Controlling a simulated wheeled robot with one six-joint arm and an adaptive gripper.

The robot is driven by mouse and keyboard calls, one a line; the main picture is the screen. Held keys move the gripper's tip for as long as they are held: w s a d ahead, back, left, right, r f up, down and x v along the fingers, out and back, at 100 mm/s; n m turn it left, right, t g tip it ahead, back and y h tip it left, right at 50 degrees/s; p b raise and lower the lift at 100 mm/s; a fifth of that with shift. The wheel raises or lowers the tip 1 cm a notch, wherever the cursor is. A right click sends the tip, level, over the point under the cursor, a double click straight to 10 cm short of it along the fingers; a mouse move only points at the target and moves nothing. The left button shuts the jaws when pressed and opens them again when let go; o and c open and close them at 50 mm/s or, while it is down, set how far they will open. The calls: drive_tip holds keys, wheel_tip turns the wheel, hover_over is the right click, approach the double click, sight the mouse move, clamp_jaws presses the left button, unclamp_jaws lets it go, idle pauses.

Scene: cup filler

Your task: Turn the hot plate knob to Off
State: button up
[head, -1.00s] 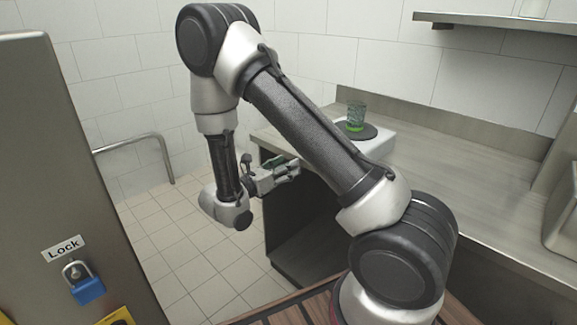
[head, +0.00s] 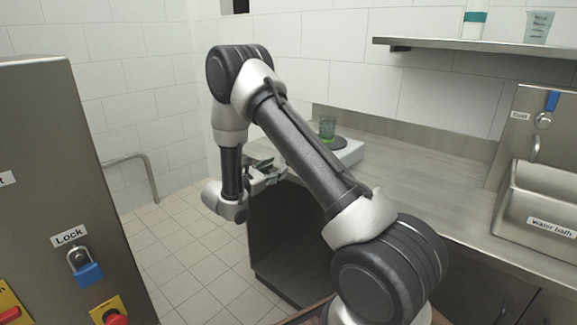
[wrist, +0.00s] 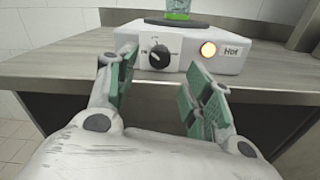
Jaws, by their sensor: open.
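The hot plate (wrist: 205,65) is a white box on the steel counter, its front facing me in the wrist view. Its round black knob (wrist: 159,56) has a light pointer line slanting toward the upper left; the small labels around it are too blurred to read. A green cup (wrist: 178,9) stands on the dark plate on top; the cup also shows in the head view (head: 327,127). My gripper (wrist: 155,85) is open and empty, short of the knob, which appears between its fingers. In the head view my gripper (head: 275,172) is at the counter's front edge.
A steel water bath (head: 545,215) stands at the right on the counter (head: 420,190). A steel cabinet (head: 75,180) with a blue padlock (head: 86,272) is at the left.

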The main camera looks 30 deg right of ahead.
drive_tip(key=x, duration=0.6)
drive_tip(key=shift+d, duration=0.4)
drive_tip(key=shift+w, duration=0.1)
drive_tip(key=c, duration=1)
